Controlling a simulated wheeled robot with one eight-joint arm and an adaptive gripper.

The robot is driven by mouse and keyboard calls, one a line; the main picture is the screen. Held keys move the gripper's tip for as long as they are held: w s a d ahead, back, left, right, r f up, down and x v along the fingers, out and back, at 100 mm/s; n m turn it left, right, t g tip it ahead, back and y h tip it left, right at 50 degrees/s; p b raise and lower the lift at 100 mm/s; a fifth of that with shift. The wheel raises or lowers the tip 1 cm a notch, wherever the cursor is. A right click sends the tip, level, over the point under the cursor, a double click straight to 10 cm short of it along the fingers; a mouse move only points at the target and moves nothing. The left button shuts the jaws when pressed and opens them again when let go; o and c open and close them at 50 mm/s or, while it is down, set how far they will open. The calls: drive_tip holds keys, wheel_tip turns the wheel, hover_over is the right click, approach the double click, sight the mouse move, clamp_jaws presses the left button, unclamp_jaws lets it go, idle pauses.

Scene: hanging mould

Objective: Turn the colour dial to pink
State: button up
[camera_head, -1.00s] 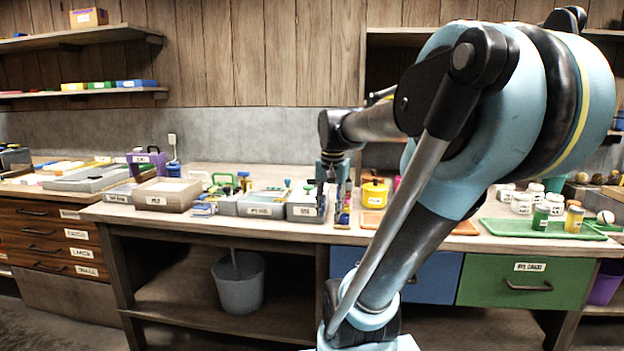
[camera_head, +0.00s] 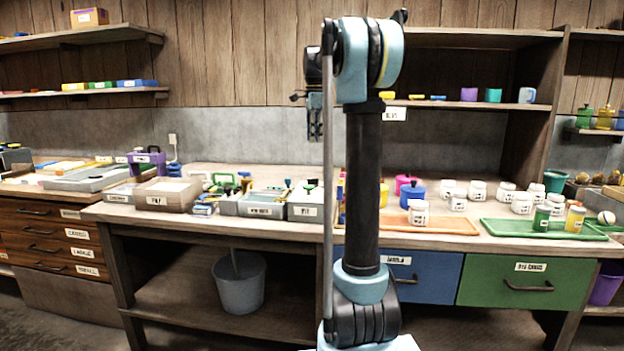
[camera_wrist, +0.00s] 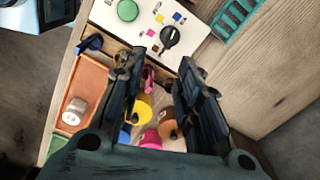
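The colour dial (camera_wrist: 172,40) is a black knob with a stubby pointer on a white panel (camera_wrist: 195,14), with small coloured squares around it, seen at the top of the wrist view. Which colour its pointer faces is too small to tell. A round green button (camera_wrist: 128,10) sits on the same panel. My gripper (camera_wrist: 160,60) is open and empty, its two dark fingers apart and short of the dial in the picture. In the head view my gripper (camera_head: 314,128) hangs above the bench. I cannot surely pick out the dial there.
Between and below the fingers stand yellow (camera_wrist: 140,108), pink (camera_wrist: 150,138) and brown (camera_wrist: 172,135) pots. An orange tray (camera_wrist: 92,75) holds a white jar (camera_wrist: 75,110). A teal rack (camera_wrist: 238,22) lies at upper right. White jars (camera_head: 478,190) and a green tray (camera_head: 500,228) occupy the bench's right.

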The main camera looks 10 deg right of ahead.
drive_tip(key=w, duration=0.2)
drive_tip(key=m, duration=0.1)
approach(313, 182)
drive_tip(key=f, duration=0.5)
drive_tip(key=w+f, duration=0.1)
drive_tip(key=f, duration=0.1)
drive_tip(key=shift+d+f, duration=0.1)
drive_tip(key=shift+f, duration=0.15)
drive_tip(key=shift+c, duration=0.6)
drive_tip(key=shift+w, duration=0.1)
clamp_jaws()
